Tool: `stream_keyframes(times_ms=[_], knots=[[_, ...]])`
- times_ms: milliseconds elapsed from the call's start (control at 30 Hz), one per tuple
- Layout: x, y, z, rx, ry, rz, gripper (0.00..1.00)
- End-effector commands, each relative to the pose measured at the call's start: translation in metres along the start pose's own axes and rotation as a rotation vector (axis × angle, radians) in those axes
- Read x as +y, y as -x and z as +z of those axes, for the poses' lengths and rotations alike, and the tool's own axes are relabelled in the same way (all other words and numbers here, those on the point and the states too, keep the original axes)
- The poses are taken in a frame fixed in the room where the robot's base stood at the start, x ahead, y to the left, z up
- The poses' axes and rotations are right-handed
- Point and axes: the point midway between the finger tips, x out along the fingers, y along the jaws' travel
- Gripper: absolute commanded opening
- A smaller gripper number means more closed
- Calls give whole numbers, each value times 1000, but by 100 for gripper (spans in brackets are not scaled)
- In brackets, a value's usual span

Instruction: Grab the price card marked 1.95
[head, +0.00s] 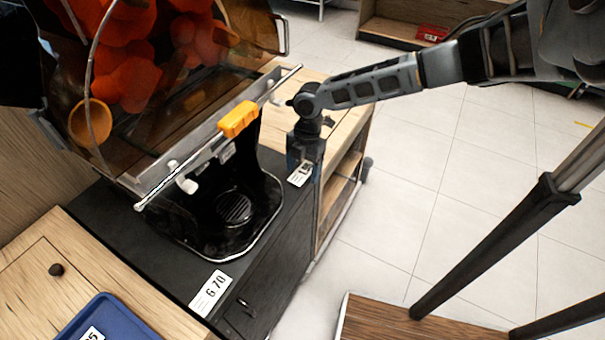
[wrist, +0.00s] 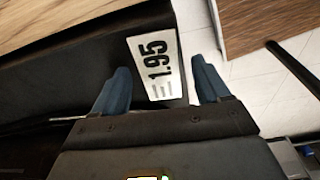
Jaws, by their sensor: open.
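The white price card marked 1.95 (wrist: 160,68) lies on the edge of a black surface in the wrist view, its print turned sideways. In the head view the same card (head: 300,175) is small, at the right edge of the black counter. My gripper (wrist: 160,76) is open, with one blue finger on each side of the card in the wrist view. No contact with the card shows, and I cannot tell how far the fingertips are from it. In the head view my gripper (head: 304,160) points down over the card and hides part of it.
Another price card marked 6.70 (head: 211,293) lies at the counter's front edge. The juicer (head: 190,110) with its orange handle (head: 239,119) stands close to the left of my gripper. A blue tray (head: 115,318) is at lower left. Open tiled floor (head: 420,180) lies to the right.

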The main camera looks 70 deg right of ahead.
Motion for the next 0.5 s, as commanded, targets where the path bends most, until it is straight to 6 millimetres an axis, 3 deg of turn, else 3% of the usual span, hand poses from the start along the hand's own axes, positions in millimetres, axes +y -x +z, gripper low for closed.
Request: stream_keyframes(times_ms=[67, 500], knots=[[0, 0, 0, 0, 0, 0, 70], [0, 0, 0, 0, 0, 0, 28]])
